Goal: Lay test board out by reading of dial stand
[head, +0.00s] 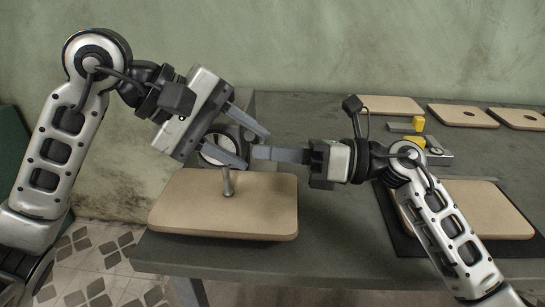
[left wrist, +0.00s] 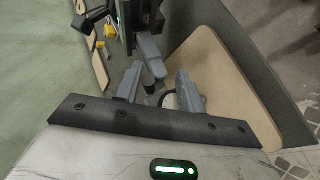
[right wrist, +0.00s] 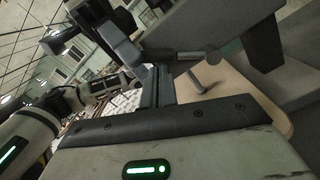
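The dial stand's pale round dial (head: 215,152) shows in the head view beside and partly behind my left gripper's fingers. A short grey post (head: 228,182) stands below it over a tan board (head: 220,207). The post also shows in the right wrist view (right wrist: 204,80). My left gripper (head: 254,148) has its fingers apart around the dial area; I cannot tell whether they touch the stand. My right gripper (head: 256,153) points left, its fingers close together, its tip near the left fingertips. Nothing clearly shows between its fingers. The dial's reading is too small to make out.
Another tan board (head: 490,225) lies on a black mat (head: 396,218) at the right, partly behind my right arm. Several boards (head: 390,104) lie along the back of the grey table (head: 325,240). Small grey pieces with yellow blocks (head: 418,124) stand before them.

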